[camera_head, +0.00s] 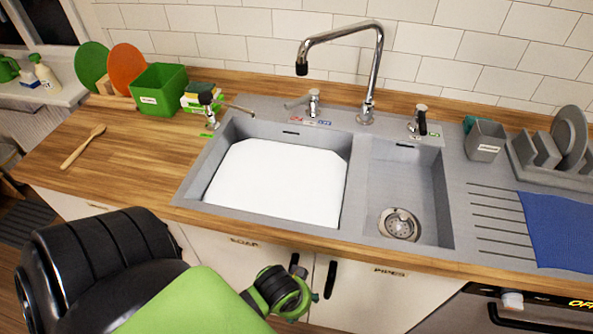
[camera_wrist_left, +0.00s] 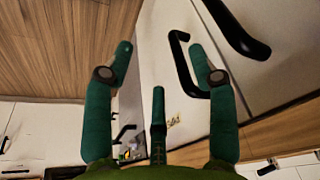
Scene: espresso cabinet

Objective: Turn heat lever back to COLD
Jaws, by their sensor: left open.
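The heat lever (camera_head: 312,103) is a small chrome handle behind the sink, left of the tall faucet. Its arm points left, to the side of the red label (camera_head: 297,119); a blue label (camera_head: 325,122) is on its right. My left gripper (camera_head: 285,292) is low in front of the cabinet doors, below the counter edge and well away from the lever. In the left wrist view its green fingers (camera_wrist_left: 163,60) are spread and empty, with black door handles (camera_wrist_left: 186,65) beyond them. The lever is not in the wrist view. My right gripper is not in view.
The faucet (camera_head: 366,90) rises behind the sink. Other small taps stand at its left (camera_head: 209,105) and right (camera_head: 419,121). The left basin holds a white surface (camera_head: 275,182). A green box (camera_head: 160,90) and wooden spoon (camera_head: 83,146) are on the left counter; a dish rack (camera_head: 550,155) is right.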

